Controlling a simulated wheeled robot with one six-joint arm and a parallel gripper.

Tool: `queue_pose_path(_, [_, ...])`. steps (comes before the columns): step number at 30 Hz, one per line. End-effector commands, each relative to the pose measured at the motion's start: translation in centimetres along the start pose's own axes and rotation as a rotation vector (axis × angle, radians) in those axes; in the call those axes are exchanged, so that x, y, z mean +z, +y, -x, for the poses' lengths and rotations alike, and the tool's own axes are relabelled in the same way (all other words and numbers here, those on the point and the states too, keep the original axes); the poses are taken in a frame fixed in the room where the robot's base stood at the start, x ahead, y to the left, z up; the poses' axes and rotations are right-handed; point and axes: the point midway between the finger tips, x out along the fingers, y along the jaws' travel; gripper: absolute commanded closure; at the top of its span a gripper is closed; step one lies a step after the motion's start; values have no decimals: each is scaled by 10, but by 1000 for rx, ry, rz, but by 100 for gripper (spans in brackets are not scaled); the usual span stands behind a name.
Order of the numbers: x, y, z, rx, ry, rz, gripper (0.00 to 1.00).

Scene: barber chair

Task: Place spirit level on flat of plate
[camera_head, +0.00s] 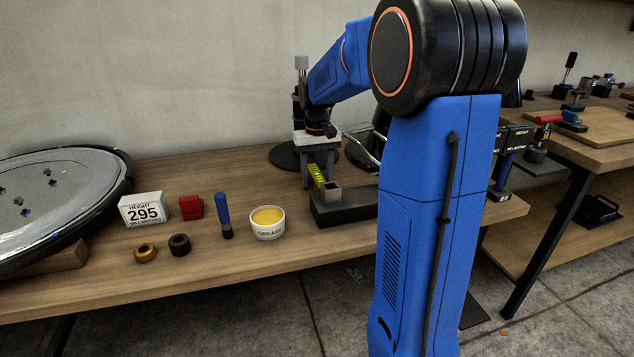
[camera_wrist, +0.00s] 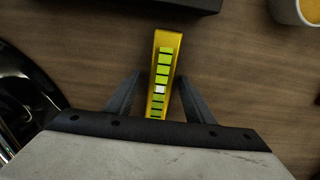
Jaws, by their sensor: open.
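The spirit level (camera_wrist: 163,55) is a yellow bar with a bright green vial face. In the wrist view it lies between my gripper's two fingers (camera_wrist: 160,97), with a gap showing on each side. My gripper is open. In the head view the level (camera_head: 316,176) shows at my gripper (camera_head: 318,168), partly hidden by it, low over the bench. A large round grey disc with a black rim and several holes (camera_head: 62,190) rests at the far left. I cannot tell whether it is the plate that the task names.
On the wooden bench (camera_head: 190,270) are a height-295 block (camera_head: 143,209), a red block (camera_head: 190,207), two rings, a blue-handled tool (camera_head: 224,216) and a grease tub (camera_head: 267,223). A dark block (camera_head: 343,208) lies close to my gripper. The front-left bench strip is clear.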

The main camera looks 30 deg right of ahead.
Motion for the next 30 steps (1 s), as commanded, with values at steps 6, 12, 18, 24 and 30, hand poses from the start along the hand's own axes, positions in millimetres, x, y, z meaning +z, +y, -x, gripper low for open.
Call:
queue_pose_path(6, [0, 0, 0, 0, 0, 0, 90])
queue_pose_path(12, [0, 0, 0, 0, 0, 0, 100])
queue_pose_path(18, [0, 0, 5, 0, 1, 0, 100])
queue_pose_path(24, [0, 0, 34, 0, 4, 0, 100])
queue_pose_path(30, [-1, 0, 83, 0, 5, 0, 100])
